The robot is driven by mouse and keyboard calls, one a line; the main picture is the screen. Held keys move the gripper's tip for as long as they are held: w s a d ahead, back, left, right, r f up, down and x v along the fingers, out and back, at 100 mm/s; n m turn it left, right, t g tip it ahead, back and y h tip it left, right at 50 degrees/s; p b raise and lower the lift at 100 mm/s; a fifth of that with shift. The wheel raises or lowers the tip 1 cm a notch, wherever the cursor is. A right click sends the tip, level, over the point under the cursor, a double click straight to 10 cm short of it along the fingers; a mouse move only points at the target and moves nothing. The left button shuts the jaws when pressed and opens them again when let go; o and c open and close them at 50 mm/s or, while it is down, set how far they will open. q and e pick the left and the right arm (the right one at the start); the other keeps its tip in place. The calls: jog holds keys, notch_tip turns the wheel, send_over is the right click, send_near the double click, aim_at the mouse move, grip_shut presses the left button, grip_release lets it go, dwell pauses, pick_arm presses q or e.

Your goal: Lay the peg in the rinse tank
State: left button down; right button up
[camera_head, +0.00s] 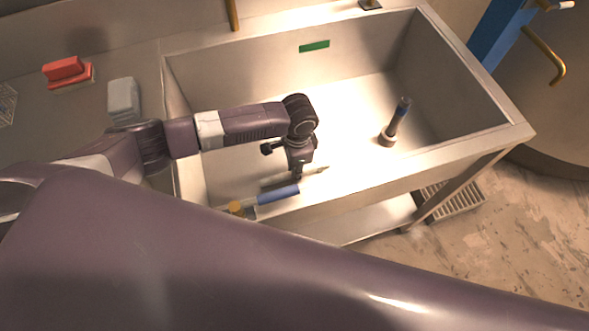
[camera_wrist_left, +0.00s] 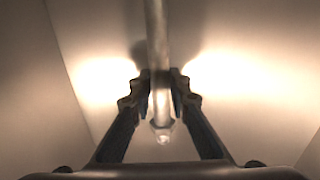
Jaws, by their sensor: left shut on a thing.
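The rinse tank (camera_head: 488,143) is a large steel basin filling the middle and right of the head view. My left gripper (camera_head: 297,174) reaches down inside it, near the front wall. It is shut on the peg (camera_head: 318,169), a thin pale rod lying roughly level across the fingers. In the left wrist view the peg (camera_wrist_left: 157,60) is a grey rod with a rounded end between the two fingertips (camera_wrist_left: 159,100). The fingers hide its middle in the head view. I cannot tell whether the peg touches the tank floor. My right gripper is not in view.
The tank's back floor is clear.

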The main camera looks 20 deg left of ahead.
pick_arm(q)
jog(key=c, duration=2.2)
grip_release()
jog(key=shift+f, duration=0.1)
jog(key=shift+c, duration=0.2)
jog(key=o, duration=0.4)
jog(key=r, duration=1.2)
jog(key=shift+w+d+r, duration=0.15)
jog(key=shift+d, duration=0.05)
